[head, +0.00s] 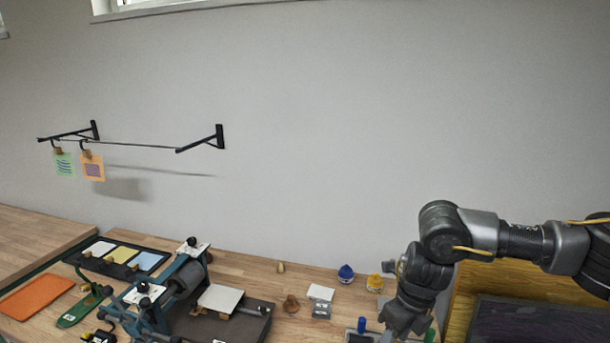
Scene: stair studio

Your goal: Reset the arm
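My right arm (500,235) comes in from the right edge and bends down at the elbow. My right gripper (403,322) points down over the right part of the wooden table, among small items near the bottom edge. Its fingertips are dark and partly lost against the things below, so I cannot tell whether they are open or hold anything. My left arm and gripper are not in view.
A printing press (180,290) stands on the table (255,270), with an orange sheet (37,297) and a tray of cards (118,255) to its left. Blue (345,273) and yellow (375,283) pots stand near the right arm. A wall rail (130,145) holds two cards.

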